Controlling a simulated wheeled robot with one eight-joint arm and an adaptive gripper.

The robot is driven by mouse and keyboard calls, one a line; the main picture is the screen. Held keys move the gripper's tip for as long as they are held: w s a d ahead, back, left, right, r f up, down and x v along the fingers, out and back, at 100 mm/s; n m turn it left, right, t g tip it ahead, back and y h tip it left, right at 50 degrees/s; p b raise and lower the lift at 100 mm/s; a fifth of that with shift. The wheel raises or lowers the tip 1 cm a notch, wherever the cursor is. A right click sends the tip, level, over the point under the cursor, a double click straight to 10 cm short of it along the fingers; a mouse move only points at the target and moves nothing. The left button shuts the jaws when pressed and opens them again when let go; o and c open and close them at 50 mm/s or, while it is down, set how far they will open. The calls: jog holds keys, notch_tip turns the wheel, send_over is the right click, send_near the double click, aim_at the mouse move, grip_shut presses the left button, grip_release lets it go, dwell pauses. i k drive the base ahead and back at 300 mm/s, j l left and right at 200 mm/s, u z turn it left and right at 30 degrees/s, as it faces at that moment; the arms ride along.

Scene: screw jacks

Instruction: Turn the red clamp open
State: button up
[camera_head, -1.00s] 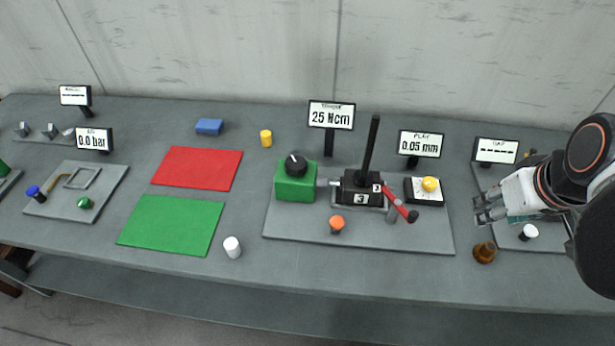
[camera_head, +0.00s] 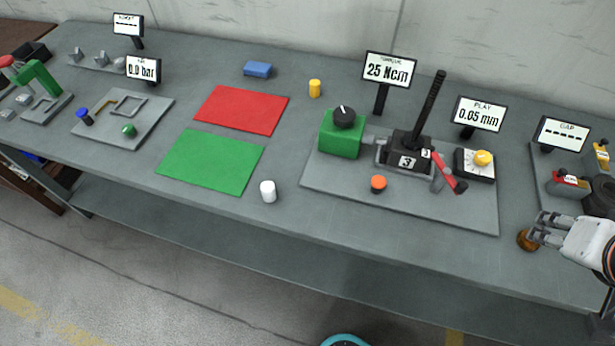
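A tall black screw rod (camera_head: 430,105) rises from the block. My gripper (camera_head: 537,228) is at the right, its fingers spread and nothing seen between them. It is well to the right of and below the lever in the picture. It overlaps a brown knob-like piece (camera_head: 526,240) near the table's front edge; I cannot tell whether they touch.
The jack's grey plate (camera_head: 330,180) also holds a green box (camera_head: 340,138), an orange button (camera_head: 378,183) and a yellow-knobbed dial (camera_head: 481,158). Signs (camera_head: 388,69) stand behind.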

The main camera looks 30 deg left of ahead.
aim_at(460, 187)
jog(key=k+j, duration=0.15)
jog(key=j, duration=0.2)
jog(key=k+j, duration=0.1)
jog(key=j, duration=0.25)
jog(key=j+u, duration=0.15)
jog(key=u, duration=0.85)
jog(key=k+l, duration=0.1)
jog(key=l, duration=0.35)
jog(key=i+j, duration=0.2)
